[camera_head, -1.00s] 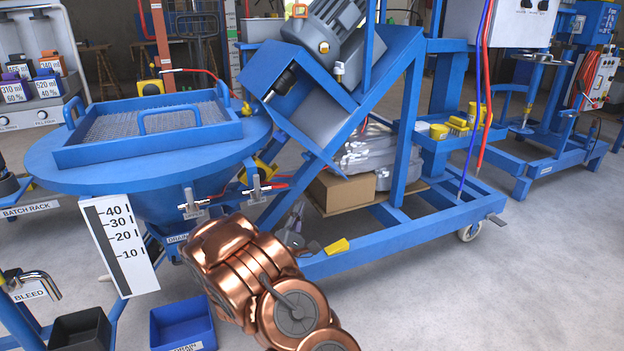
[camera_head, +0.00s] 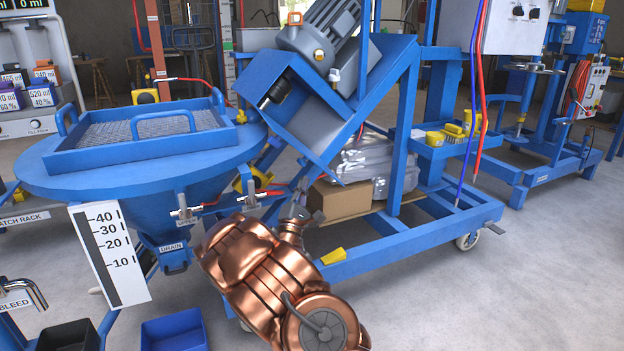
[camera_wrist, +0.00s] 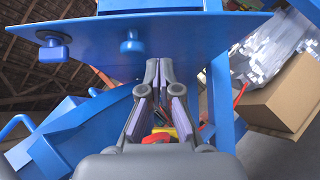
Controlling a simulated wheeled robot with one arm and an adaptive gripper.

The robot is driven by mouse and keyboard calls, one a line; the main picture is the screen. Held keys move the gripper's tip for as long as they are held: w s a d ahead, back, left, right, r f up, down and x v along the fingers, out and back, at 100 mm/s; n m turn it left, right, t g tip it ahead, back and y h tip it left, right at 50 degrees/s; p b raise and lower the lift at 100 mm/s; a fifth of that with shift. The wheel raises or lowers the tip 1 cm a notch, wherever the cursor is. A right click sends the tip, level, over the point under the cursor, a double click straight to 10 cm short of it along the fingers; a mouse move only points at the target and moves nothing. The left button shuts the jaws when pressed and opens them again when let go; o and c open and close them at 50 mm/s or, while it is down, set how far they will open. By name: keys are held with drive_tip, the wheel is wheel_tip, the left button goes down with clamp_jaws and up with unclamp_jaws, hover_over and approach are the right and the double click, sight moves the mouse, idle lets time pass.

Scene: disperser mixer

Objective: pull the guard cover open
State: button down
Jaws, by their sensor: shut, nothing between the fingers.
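I take the mesh-topped blue lid with handles (camera_head: 188,126) on the round vessel to be the guard cover, but cannot be sure. It lies flat on the vessel top. A tilted blue housing (camera_head: 300,105) sits under the motor, right of the lid. My gripper shows in the wrist view (camera_wrist: 158,70) with its two fingers together and nothing between them. In the head view my copper arm reaches up to below the housing, right of the vessel; the fingertips are hard to make out. In the wrist view a blue plate with two knobs (camera_wrist: 180,38) is just beyond the fingertips.
Valves with red handles (camera_head: 250,198) stick out by the vessel, left of my gripper. A cardboard box (camera_head: 340,199) sits on the frame to the right. A level scale (camera_head: 112,255) stands at left. Open floor (camera_head: 530,280) lies at right.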

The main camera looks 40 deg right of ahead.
drive_tip(key=shift+s+d+r+b, duration=0.35)
drive_tip(key=shift+d+r, duration=0.25)
drive_tip(key=shift+r, duration=0.15)
drive_tip(key=shift+s+d+r+b, duration=0.25)
drive_tip(key=shift+d+r+b, duration=0.1)
drive_tip(key=shift+d+r, duration=0.3)
drive_tip(key=shift+r, duration=0.1)
